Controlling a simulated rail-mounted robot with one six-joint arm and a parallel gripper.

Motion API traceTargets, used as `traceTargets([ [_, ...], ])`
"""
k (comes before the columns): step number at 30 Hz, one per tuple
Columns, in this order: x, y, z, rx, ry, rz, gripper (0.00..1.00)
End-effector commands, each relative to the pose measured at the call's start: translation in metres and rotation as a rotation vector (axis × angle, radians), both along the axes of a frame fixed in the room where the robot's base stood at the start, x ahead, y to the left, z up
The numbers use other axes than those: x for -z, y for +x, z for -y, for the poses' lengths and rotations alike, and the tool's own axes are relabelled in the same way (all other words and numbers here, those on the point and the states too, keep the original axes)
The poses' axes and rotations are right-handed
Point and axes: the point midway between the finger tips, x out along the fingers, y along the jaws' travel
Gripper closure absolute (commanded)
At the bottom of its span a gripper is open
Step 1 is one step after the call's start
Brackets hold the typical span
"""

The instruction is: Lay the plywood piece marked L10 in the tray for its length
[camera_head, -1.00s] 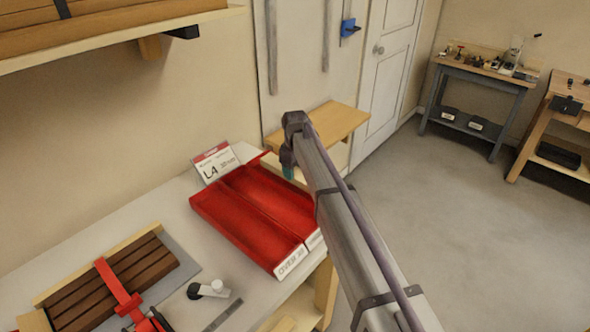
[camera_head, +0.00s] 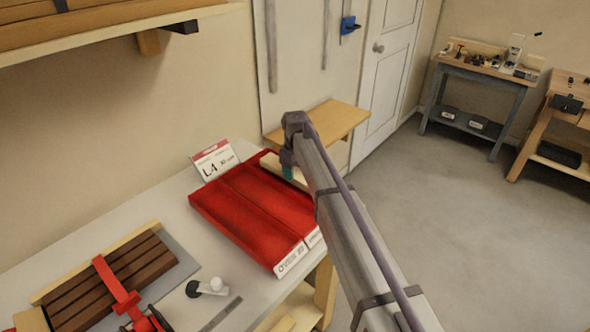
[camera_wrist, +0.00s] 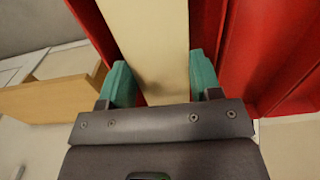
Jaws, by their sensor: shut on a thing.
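A pale plywood piece (camera_wrist: 150,35) runs between the teal fingers of my gripper (camera_wrist: 161,75) in the wrist view. My gripper is shut on it. In the head view the piece (camera_head: 279,166) shows at the back right of the red tray (camera_head: 215,211), beside my gripper (camera_head: 289,172). The piece lies over the red tray's right part; I cannot tell whether it touches the floor of the tray. No L10 mark is visible. The tray has two long compartments split by a divider. Its left front label (camera_head: 291,259) seems to read "OVER 30"; the right one is unclear.
A sign (camera_head: 214,160) reading about "L4 30 cm" stands behind the tray. Left on the bench are a brown slatted block with a red clamp (camera_head: 117,284) and a black-and-white tool (camera_head: 208,287). A wooden wall shelf (camera_head: 330,123) is just beyond my gripper.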

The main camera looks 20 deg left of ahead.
Motion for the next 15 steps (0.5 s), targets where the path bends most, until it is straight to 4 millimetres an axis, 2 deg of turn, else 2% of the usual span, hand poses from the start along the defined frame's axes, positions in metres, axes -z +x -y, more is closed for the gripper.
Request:
traceTargets([
  [6, -0.0006, 0.0000, -0.0001, 0.000, 0.000, 0.000, 0.69],
  [7, -0.0006, 0.0000, -0.0001, 0.000, 0.000, 0.000, 0.40],
  [15, -0.0005, 0.0000, -0.0001, 0.000, 0.000, 0.000, 0.14],
])
